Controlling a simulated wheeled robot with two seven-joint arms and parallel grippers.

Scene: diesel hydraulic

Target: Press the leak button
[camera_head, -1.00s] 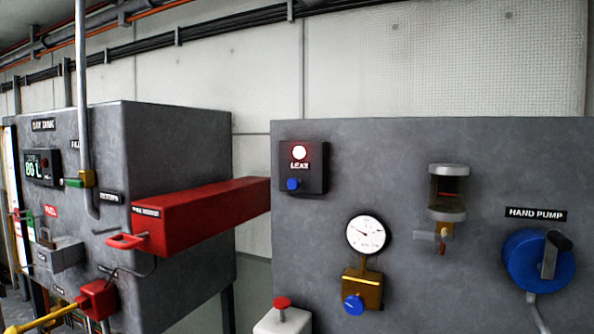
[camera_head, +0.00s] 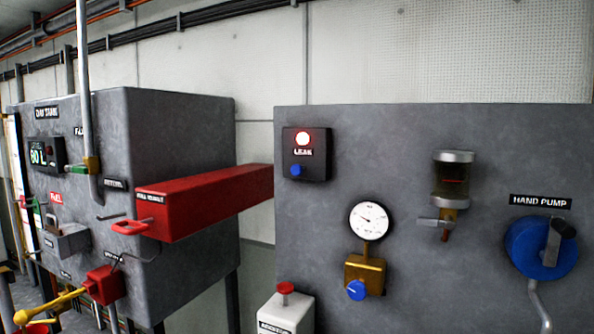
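The leak box (camera_head: 307,168) is a small black box at the upper left of the grey panel on the right. It carries a lit red-white lamp (camera_head: 302,139), a "LEAK" label (camera_head: 303,152) and a blue button (camera_head: 296,170) below the lamp. Nothing covers the button. Neither of my grippers shows in the head view.
A red box-shaped beam (camera_head: 205,200) runs from the grey day tank (camera_head: 185,130) to near the panel's left edge. A gauge (camera_head: 369,220), a brass valve with a blue knob (camera_head: 356,290), a glass bowl (camera_head: 452,180) and a blue hand pump (camera_head: 538,247) are on the panel.

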